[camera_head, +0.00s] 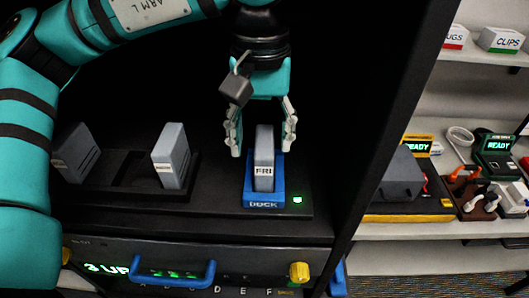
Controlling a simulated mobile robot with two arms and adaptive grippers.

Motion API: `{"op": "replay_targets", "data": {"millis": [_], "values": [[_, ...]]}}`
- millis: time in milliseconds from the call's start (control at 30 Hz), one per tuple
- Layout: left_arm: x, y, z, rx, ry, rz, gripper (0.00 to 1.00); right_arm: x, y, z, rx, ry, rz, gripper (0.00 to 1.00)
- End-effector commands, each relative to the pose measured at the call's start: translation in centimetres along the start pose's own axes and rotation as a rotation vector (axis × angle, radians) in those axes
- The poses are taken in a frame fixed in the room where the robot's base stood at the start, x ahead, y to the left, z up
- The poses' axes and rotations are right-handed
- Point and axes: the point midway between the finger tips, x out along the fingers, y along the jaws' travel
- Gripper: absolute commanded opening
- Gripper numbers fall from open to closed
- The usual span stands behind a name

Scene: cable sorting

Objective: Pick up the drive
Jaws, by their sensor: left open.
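The drive (264,158) is a grey upright block with a white label reading "FRI". It stands in a blue dock (263,200) marked "DOCK", with a small green light beside it. My left gripper (262,145) points down from above, open, with one finger on each side of the drive's upper part. Small gaps seem to show between the fingers and the drive. The drive's lower end is hidden inside the dock. My right gripper is not in view.
Two other grey drives (171,156) (77,153) stand in a black rack at left. A black cabinet wall (391,120) rises close on the right. Below is a front panel with a blue handle (172,280) and a yellow knob (299,272). Shelves with devices lie farther right.

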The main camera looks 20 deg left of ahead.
Motion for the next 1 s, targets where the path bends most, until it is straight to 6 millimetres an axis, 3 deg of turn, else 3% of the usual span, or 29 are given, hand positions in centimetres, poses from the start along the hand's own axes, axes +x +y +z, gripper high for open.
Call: {"op": "replay_targets", "data": {"millis": [167, 300, 433, 733, 1000], "values": [[1.1, 0.1, -0.1, -0.001, -0.002, -0.001, 0.56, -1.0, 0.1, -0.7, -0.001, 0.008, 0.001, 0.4], [3.1, 0.4, -0.2, 0.001, -0.003, -0.002, 0.56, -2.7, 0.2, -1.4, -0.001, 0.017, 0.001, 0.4], [4.9, 0.4, -0.3, -0.001, -0.002, 0.0, 0.56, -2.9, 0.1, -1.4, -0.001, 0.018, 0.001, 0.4], [5.7, 0.4, -0.3, -0.001, 0.0, 0.002, 0.56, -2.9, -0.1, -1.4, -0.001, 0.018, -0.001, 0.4], [5.6, 0.4, -0.3, -0.001, -0.001, 0.002, 0.2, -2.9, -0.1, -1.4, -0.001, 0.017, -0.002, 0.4]]}}
